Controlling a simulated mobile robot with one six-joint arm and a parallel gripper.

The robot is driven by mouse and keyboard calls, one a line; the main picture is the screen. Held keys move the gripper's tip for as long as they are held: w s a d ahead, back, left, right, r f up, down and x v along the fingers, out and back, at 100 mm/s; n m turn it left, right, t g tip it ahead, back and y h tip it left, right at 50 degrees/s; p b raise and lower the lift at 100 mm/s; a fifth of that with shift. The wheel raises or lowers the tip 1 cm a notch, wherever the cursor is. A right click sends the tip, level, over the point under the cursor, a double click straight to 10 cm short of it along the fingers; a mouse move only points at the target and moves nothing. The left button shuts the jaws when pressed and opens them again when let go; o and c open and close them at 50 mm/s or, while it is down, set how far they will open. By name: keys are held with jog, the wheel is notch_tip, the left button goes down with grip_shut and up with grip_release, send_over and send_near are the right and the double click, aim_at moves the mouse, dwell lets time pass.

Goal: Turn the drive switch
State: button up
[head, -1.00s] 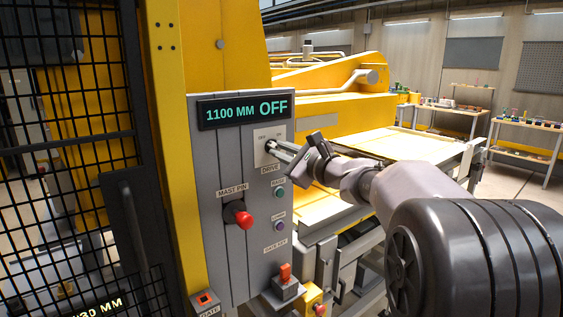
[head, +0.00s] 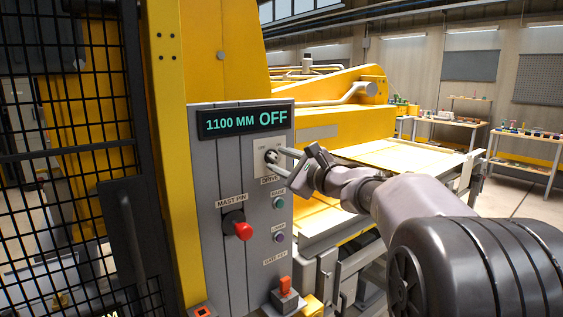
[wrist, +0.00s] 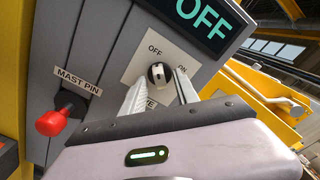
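The drive switch (head: 270,156) is a small dark rotary knob on a pale plate near the top of the grey control panel. In the wrist view the knob (wrist: 160,74) sits between the OFF and ON labels. I cannot tell surely which label its pale mark points to. The display (head: 243,118) above reads 1100 MM OFF. My gripper (head: 277,160) comes from the right with its two fingers spread apart. In the wrist view its fingertips (wrist: 164,82) lie on either side of the knob, with the knob visible between them; contact is not clear.
Left of the switch, the red-tipped MAST PIN lever (head: 240,228) sticks out. A black mesh gate (head: 75,150) stands at the left.

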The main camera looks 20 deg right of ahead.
jog(key=p+v, duration=0.2)
jog(key=v, duration=1.5)
jog(key=shift+s, duration=0.2)
